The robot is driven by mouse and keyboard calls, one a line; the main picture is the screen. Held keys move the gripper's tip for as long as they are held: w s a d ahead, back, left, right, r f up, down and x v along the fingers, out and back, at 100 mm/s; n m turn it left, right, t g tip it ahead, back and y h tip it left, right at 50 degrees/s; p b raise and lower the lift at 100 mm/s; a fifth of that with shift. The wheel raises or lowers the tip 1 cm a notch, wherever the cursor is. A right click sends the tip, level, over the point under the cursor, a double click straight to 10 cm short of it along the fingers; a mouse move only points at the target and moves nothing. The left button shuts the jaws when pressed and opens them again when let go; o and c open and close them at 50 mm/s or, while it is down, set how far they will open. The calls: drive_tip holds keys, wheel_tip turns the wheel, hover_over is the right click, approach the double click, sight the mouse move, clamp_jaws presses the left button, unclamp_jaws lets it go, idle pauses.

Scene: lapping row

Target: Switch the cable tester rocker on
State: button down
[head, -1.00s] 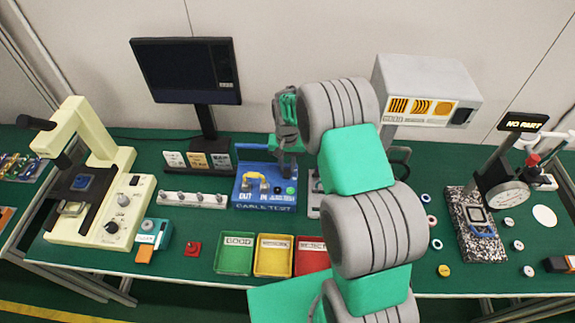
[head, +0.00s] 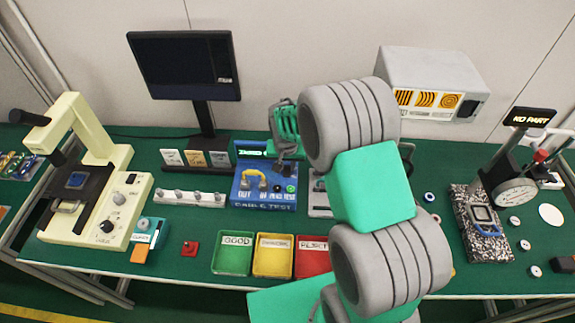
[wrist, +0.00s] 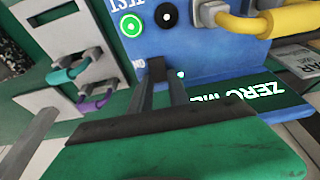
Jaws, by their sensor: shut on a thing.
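The blue cable tester (head: 262,208) stands at the middle of the bench with a yellow cable (head: 252,178) looped on its top. My gripper (head: 285,152) is at the tester's back edge. A green round button (wrist: 131,25) and a black round part (wrist: 166,15) sit on the same panel. The rocker's position cannot be told.
Green (head: 233,258), yellow (head: 272,262) and red (head: 312,262) bins stand in front. A monitor (head: 185,65) stands behind.

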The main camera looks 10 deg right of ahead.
sight(287, 175)
drive_tip(key=c, duration=1.2)
unclamp_jaws()
drive_tip(key=shift+c, duration=0.2)
drive_tip(key=shift+r, duration=0.1)
drive_tip(key=b+v, duration=0.1)
drive_tip(key=v, duration=0.6)
drive_tip(key=shift+s+r, duration=0.15)
drive_tip(key=shift+r, duration=0.2)
